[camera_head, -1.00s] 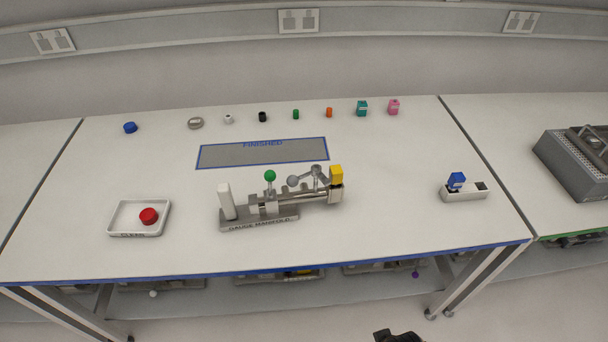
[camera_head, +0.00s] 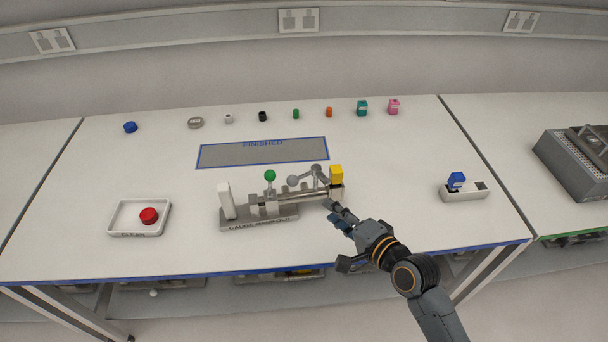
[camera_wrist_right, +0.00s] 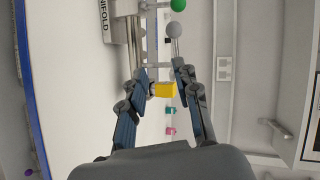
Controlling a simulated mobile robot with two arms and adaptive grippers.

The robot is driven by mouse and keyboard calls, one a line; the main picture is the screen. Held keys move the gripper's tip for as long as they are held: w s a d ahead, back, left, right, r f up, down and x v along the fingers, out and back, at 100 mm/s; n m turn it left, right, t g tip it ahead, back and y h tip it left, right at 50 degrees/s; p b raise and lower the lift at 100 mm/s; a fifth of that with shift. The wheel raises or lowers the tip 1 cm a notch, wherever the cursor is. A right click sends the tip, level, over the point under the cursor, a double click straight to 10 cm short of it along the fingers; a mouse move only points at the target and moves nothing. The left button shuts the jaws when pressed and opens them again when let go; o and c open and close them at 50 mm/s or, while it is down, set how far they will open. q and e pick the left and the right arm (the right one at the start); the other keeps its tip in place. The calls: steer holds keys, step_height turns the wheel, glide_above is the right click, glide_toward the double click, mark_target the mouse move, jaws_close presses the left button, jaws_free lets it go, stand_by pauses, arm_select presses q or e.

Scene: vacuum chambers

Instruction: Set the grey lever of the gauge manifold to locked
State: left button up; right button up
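The gauge manifold (camera_head: 262,221) stands on the table's front half, with a white block at its left end and a yellow block (camera_head: 336,174) at its right end. Its grey lever (camera_head: 293,181) has a round grey knob and slants left from a pivot near the yellow block. A green-knobbed lever (camera_head: 270,176) stands upright to its left. My right gripper (camera_head: 338,212) is just in front of the manifold's right end. In the right wrist view its fingers are apart, with the yellow block (camera_wrist_right: 165,90) and grey knob (camera_wrist_right: 173,30) showing beyond them. My left gripper is out of view.
A white tray (camera_head: 120,232) with a red cap (camera_head: 149,215) is at left. Behind lies the finished mat (camera_head: 262,154), with several small parts along the back.

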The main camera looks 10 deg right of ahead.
mark_target(304, 175)
steer(key=shift+m+t, duration=0.6)
steer(key=shift+m, duration=0.2)
steer(key=x, duration=0.5)
steer(key=r+x, duration=0.1)
steer(key=x, duration=0.4)
steer(key=w+d+p+x, duration=0.1)
steer(key=x, duration=0.4)
steer(key=shift+s+r, duration=0.1)
steer(key=shift+r, duration=0.15)
